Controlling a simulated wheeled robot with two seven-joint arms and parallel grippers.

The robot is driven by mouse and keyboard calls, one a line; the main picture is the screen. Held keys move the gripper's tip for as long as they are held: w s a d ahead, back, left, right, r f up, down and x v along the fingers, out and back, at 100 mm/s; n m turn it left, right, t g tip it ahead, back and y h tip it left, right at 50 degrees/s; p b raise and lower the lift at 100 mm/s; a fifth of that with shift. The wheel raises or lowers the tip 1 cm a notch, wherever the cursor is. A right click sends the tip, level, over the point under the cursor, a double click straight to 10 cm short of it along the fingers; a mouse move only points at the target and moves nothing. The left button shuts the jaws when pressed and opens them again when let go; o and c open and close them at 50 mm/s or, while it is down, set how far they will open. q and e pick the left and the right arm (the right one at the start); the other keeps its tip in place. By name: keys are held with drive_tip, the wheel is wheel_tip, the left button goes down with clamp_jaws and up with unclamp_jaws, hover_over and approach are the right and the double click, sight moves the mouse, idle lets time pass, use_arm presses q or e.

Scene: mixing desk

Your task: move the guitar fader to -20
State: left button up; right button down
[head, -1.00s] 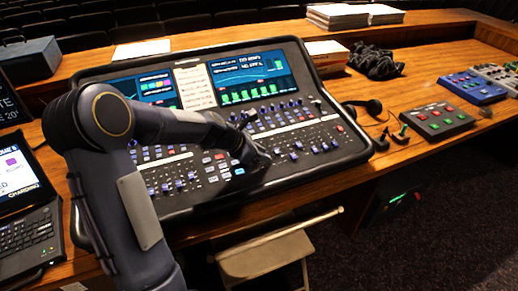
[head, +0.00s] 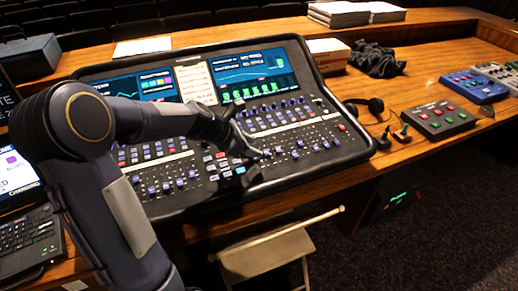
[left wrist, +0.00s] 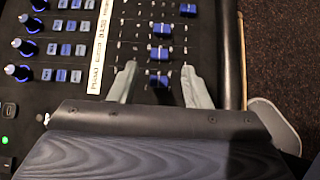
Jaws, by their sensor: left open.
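The mixing desk (head: 310,170) lies on the wooden table with rows of small faders with blue caps. My left gripper (head: 260,154) is over its lower middle fader area in the head view. In the left wrist view, my left gripper (left wrist: 159,72) is open, with its two pale fingers apart over the panel. A blue fader cap (left wrist: 159,81) shows between the fingers, near the fingertips; contact cannot be told. Another blue cap (left wrist: 160,53) lies just beyond the tips. A white label strip (left wrist: 101,45) runs alongside, its text too small to read, so I cannot tell which fader is guitar. My right gripper is not in view.
A laptop (head: 30,240) stands at the left. Headphones (head: 372,106), a small box with coloured buttons (head: 440,120) and a blue box (head: 473,87) lie to the right. A folding chair (head: 268,258) stands in front of the table.

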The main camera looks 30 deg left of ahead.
use_arm(q)
drive_tip(key=shift+v, duration=1.5)
drive_tip(key=shift+s+d+r, duration=0.15)
drive_tip(key=shift+s, duration=0.05)
drive_tip(key=s+d+r+m+g, duration=0.1)
drive_tip(key=s+d+r+m, duration=0.1)
drive_tip(key=s+d+m, duration=0.35)
drive_tip(key=s+d+r+m, duration=0.2)
drive_tip(key=s+r+m, duration=0.1)
drive_tip(key=s+m, duration=0.45)
drive_tip(key=s+d+f+m, duration=0.1)
drive_tip(key=s+f+m, duration=0.1)
drive_tip(key=s+m, duration=0.4)
drive_tip(key=s+d+f+m+y, duration=0.1)
drive_tip(key=s+m, duration=0.5)
drive_tip(key=s, duration=0.1)
drive_tip(key=shift+s+d+f+m+g, duration=0.25)
drive_tip(key=shift+s+f+m+g, duration=0.05)
drive_tip(key=shift+s+f, duration=0.05)
